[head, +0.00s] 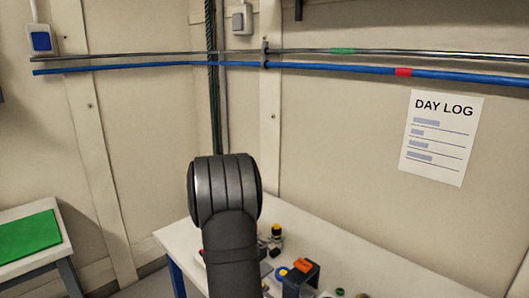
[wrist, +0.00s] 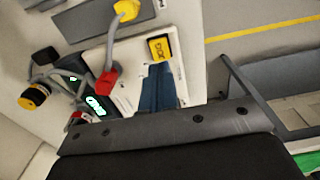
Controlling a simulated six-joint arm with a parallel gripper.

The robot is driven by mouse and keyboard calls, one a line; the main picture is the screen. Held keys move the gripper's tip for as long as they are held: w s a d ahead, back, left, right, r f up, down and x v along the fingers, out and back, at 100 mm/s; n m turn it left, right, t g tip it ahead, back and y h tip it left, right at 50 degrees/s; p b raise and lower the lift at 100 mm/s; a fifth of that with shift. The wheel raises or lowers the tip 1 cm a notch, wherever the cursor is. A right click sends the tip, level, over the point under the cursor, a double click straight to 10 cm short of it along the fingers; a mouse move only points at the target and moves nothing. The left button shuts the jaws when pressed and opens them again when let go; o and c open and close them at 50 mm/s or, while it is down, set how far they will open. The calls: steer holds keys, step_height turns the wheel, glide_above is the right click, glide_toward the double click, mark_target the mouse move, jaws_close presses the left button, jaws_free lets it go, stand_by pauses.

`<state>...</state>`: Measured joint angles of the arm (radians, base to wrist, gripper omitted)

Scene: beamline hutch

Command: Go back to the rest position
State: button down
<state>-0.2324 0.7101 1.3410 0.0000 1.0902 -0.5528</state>
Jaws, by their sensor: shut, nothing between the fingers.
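My gripper (wrist: 165,130) shows as a dark body with a grey, screwed front edge along the bottom of the wrist view. It is shut and nothing shows held in it. In the head view my dark arm rises in front of the white table (head: 400,280); the gripper itself cannot be made out there. In the wrist view the table's parts lie beyond the gripper's edge: a red connector (wrist: 107,80), a yellow connector (wrist: 127,10), a yellow tag (wrist: 160,47) and a black-and-yellow knob (wrist: 33,97). Part of the tabletop is hidden behind my arm.
A dark block (head: 300,281) with an orange piece on top stands right of my arm. A low table with a green mat (head: 25,235) is at left. A blue pipe (head: 330,66) runs along the wall, near a posted day log (head: 440,137). The space above the table's right side looks clear.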

step_height(320, 180, down, 5)
steer(key=shift+r, duration=0.1)
stand_by(0.4)
step_height(320, 180, up, 14)
stand_by(1.6)
steer(key=shift+a+r, duration=0.1)
step_height(320, 180, down, 14)
stand_by(1.0)
steer(key=shift+r, duration=0.15)
